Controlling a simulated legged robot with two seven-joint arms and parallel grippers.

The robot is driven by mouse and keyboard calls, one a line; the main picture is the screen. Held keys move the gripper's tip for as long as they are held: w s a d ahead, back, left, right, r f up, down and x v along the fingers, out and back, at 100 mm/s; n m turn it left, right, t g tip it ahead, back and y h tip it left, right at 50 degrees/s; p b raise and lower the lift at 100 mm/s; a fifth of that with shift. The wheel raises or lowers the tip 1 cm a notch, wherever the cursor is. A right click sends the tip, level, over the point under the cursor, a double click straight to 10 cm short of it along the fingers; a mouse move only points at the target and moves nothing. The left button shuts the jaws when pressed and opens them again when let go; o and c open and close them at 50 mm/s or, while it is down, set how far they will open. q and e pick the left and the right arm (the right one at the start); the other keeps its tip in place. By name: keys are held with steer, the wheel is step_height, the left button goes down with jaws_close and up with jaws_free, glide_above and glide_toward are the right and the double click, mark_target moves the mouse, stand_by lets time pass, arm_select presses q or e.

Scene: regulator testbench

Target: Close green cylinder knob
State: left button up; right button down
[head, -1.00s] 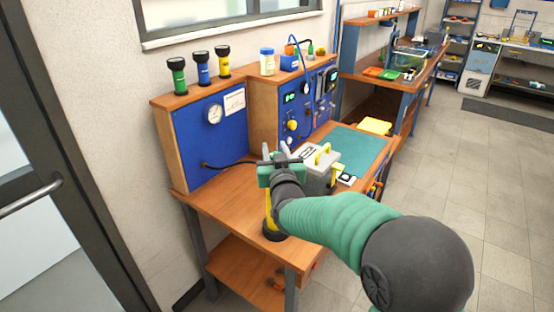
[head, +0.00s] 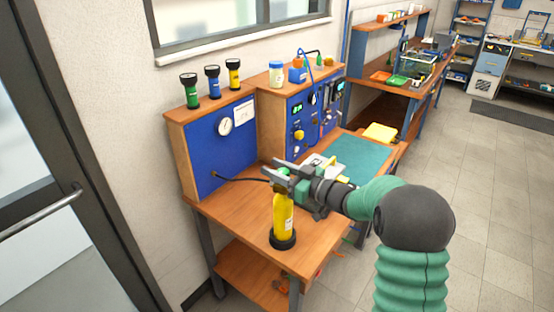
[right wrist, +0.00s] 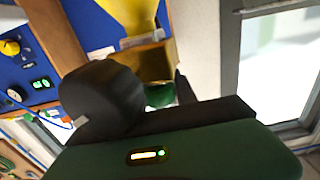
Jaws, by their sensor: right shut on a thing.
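A yellow cylinder (head: 283,218) with a black base stands upright on the bench near its front left. My right gripper (head: 283,179) is at the cylinder's top, reaching in from the right, and hides most of the valve in the head view. In the right wrist view, the green knob (right wrist: 160,95) sits between the dark fingers, beside a brass-coloured valve block (right wrist: 157,62), with the yellow cylinder (right wrist: 130,14) beyond. The gripper is shut on the green knob. How far the knob is turned cannot be told. My left gripper is not in view.
A blue panel with a gauge (head: 225,127) stands behind the cylinder, and a black hose (head: 240,178) runs from it toward the valve. Green, blue and yellow capped cylinders (head: 191,92) stand on top. A green mat (head: 360,157) lies right of the gripper.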

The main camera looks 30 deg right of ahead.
steer(key=shift+a+n+g+y+p, duration=0.1)
steer(key=shift+n+g+y+p, duration=0.25)
steer(key=shift+y, duration=0.25)
steer(key=c, duration=1)
jaws_free()
steer(key=shift+o, duration=0.2)
steer(key=v, duration=1.6)
steer(key=shift+s+d+f, duration=0.2)
steer(key=shift+s+d, duration=0.05)
steer(key=shift+s, duration=0.1)
